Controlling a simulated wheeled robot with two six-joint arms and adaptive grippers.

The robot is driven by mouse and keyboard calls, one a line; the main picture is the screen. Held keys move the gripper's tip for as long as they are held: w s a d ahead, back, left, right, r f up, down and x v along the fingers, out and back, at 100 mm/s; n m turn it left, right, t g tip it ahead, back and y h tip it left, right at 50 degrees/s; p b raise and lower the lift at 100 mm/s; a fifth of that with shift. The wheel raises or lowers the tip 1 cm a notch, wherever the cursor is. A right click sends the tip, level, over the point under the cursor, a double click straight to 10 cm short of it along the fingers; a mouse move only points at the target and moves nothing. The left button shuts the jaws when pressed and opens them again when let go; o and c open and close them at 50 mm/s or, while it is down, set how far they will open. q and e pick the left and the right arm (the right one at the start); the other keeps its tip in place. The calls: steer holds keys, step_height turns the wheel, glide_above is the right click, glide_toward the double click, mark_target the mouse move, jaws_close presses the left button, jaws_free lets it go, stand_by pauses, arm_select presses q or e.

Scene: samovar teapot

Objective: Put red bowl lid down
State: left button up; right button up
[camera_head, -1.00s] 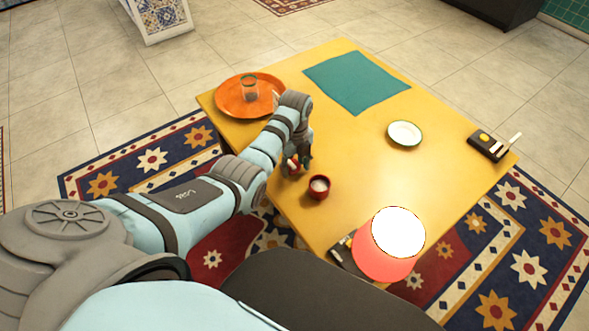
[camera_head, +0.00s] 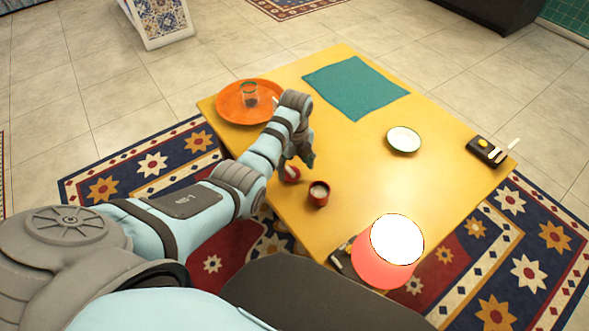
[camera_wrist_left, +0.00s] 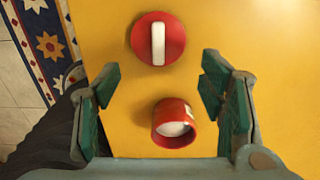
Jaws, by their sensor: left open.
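The red bowl lid (camera_wrist_left: 157,38), a red disc with a white bar handle, lies flat on the yellow table. In the head view the lid (camera_head: 291,175) is partly hidden by my left gripper (camera_head: 297,167). The red bowl (camera_head: 319,193) stands open to the right of the lid, with white contents inside. In the left wrist view the bowl (camera_wrist_left: 173,124) is below the lid and apart from it. My left gripper (camera_wrist_left: 163,105) is open and empty above the table, its fingers spread wide to either side. My right gripper is not in view.
An orange tray (camera_head: 228,108) holds a glass (camera_head: 250,94) at the far left. A teal cloth (camera_head: 355,87), a plate (camera_head: 404,139) and a dark box (camera_head: 487,151) lie on the table (camera_head: 350,165). A red-and-white round lamp-like thing (camera_head: 385,268) is at the near edge.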

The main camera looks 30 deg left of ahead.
mark_target(295, 174)
arm_select(q)
step_height(295, 174, up, 9)
steer(key=p, duration=0.2)
steer(key=shift+r, duration=0.15)
